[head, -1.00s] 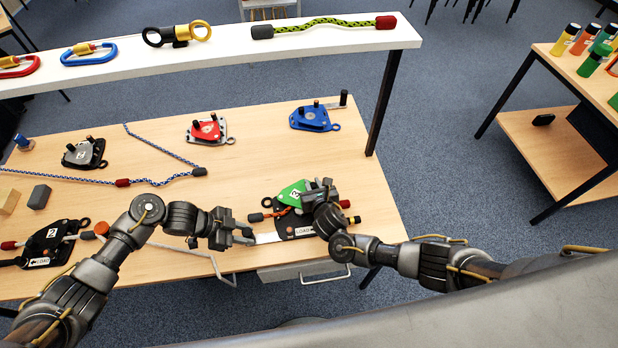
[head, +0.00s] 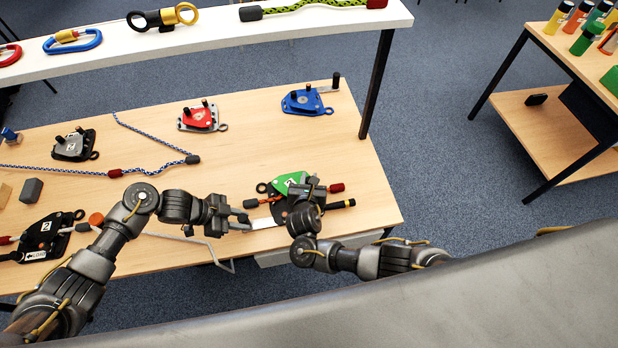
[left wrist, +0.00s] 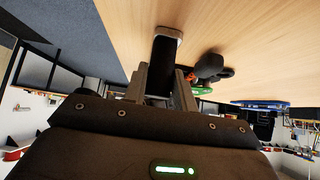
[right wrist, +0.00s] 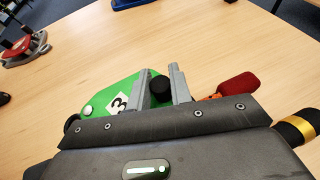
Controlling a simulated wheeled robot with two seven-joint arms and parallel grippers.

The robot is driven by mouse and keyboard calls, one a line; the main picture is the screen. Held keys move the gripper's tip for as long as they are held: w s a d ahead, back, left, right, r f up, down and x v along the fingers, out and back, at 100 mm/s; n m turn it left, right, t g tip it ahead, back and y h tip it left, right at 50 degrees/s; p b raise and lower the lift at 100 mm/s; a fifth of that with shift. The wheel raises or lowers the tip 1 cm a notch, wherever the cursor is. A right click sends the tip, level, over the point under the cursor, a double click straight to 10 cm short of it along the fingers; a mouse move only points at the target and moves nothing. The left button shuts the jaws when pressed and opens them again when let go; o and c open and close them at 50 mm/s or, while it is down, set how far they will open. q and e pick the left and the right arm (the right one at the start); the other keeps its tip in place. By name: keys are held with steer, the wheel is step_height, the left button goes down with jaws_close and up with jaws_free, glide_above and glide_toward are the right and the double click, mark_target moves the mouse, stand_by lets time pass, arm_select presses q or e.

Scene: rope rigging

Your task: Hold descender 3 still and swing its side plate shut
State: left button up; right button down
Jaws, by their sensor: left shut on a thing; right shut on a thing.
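Descender 3 lies on the near right of the table, with a green side plate (head: 287,180) above a black body (head: 279,210). The side plate also shows in the right wrist view (right wrist: 112,92), marked 3. My right gripper (right wrist: 160,90) is shut on a black post (right wrist: 159,85) at the side plate; in the head view it hides much of the body. Whether the plate lies over the body is hidden.
Red (head: 202,116) and blue (head: 307,102) descenders lie behind; descender 2 (head: 45,237) lies far left. A white shelf (head: 225,32) spans the back.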

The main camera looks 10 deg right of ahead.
steer(key=c, duration=1.3)
jaws_free()
steer(key=shift+o, duration=0.2)
steer(key=shift+v, duration=3.8)
